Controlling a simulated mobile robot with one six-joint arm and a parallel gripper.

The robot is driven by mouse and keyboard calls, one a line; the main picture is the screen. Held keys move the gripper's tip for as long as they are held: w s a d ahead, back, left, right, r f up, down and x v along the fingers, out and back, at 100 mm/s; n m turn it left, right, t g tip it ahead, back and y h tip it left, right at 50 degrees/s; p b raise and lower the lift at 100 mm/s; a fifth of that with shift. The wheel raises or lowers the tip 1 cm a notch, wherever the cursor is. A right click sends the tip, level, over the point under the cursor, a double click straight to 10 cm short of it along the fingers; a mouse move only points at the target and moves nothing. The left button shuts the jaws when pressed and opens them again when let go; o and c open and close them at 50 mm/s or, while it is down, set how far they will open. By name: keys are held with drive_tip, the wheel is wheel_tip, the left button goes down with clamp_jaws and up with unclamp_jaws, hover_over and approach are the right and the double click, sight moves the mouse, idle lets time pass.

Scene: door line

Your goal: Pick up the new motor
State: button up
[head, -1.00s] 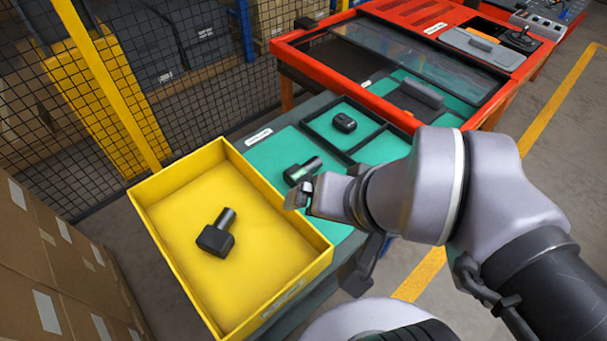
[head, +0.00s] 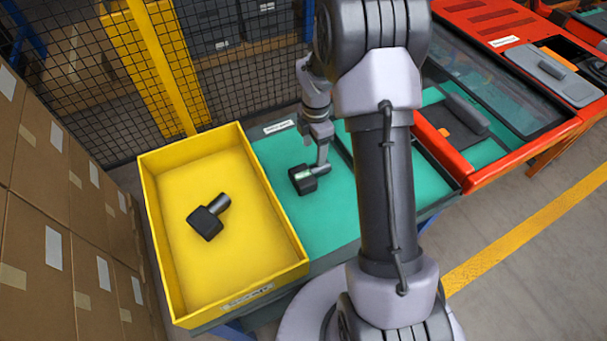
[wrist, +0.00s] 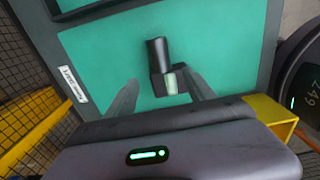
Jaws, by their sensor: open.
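The new motor (head: 304,178), a dark block with a round shaft and a pale green-lit patch, lies on the green mat (head: 285,152) right of the yellow bin. In the wrist view the motor (wrist: 162,68) lies between and just beyond my open fingers, its shaft pointing up the picture. My gripper (head: 322,160) is above the motor at its shaft side, pointing down. The wrist view shows both fingers of my gripper (wrist: 158,78) apart with nothing held. I cannot tell whether they touch the motor.
Another dark motor (head: 208,217) lies in the yellow bin (head: 290,250) at the left. A red-framed machine (head: 480,172) stands at the right. A mesh fence (head: 85,90) is behind, and stacked cartons (head: 50,220) stand at far left. My arm hides part of the mat.

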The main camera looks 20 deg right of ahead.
sight(315, 166)
wheel_tip(315, 166, down, 4)
drive_tip(key=shift+f+b, duration=0.2)
drive_tip(key=shift+b, duration=0.35)
drive_tip(key=f+b, duration=0.2)
drive_tip(key=f, duration=0.3)
drive_tip(key=shift+s+d+b, duration=0.15)
drive_tip(key=shift+d+b, duration=0.2)
drive_tip(key=shift+b, duration=0.05)
drive_tip(key=shift+r, duration=0.1)
clamp_jaws()
